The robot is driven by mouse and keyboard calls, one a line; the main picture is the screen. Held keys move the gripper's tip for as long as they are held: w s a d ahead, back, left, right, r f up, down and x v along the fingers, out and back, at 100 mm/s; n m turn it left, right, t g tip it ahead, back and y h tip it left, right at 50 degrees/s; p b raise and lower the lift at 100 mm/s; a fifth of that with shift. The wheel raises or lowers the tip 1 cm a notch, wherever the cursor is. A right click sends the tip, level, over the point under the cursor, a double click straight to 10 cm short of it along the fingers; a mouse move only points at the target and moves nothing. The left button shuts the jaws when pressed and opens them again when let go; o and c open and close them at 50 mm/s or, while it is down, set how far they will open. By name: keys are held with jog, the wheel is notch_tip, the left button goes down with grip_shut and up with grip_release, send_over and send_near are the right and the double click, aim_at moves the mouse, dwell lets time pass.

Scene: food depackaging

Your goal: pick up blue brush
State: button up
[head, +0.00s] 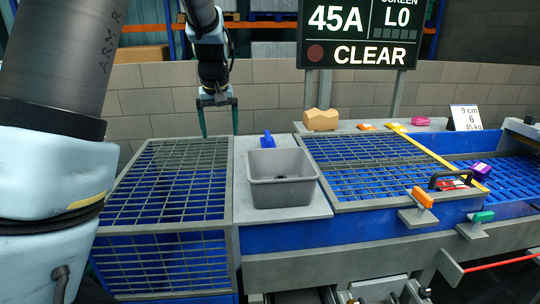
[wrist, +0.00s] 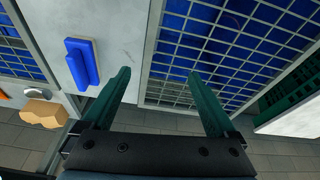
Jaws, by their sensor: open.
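The blue brush (head: 267,139) stands on the light grey counter panel (head: 305,213), behind a grey bin. In the wrist view the blue brush (wrist: 82,63) lies on the pale panel, left of my fingers, and shows a flat base with a raised bar. My gripper (head: 219,134) is open and empty, above the back of the left wire grate and to the left of the brush. In the wrist view my gripper (wrist: 161,75) shows two green fingers spread apart, with the panel's edge and the grate between them. Nothing touches the brush.
The grey bin (head: 282,178) stands in front of the brush. Wire grates (head: 178,185) cover blue surfaces on both sides. A tan block (head: 320,119) and small orange and pink items sit along the back ledge. A sign (head: 360,35) hangs behind.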

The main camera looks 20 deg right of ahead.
jog(key=m+t+b, duration=0.1)
jog(key=b, duration=0.1)
send_near(268, 135)
jog(key=a+f, duration=0.1)
jog(key=shift+d+f, duration=0.15)
jog(key=shift+f, duration=0.25)
jog(key=x, duration=0.2)
jog(key=p+x, duration=0.1)
jog(key=x, duration=0.1)
jog(key=shift+w+d+f+p, duration=0.2)
jog(key=shift+d+f+p, duration=0.05)
jog(key=shift+f+p, duration=0.1)
jog(key=shift+h, duration=0.3)
jog(key=shift+w+p+x, duration=0.2)
jog(key=shift+p+x, duration=0.85)
jog(key=shift+x, duration=1.6)
jog(key=shift+d+r, duration=0.1)
jog(key=shift+d, duration=0.05)
jog(key=shift+c, duration=0.3)
grip_shut()
notch_tip(268, 135, up, 10)
jog(key=shift+r+b, duration=0.1)
jog(key=shift+b, duration=1.15)
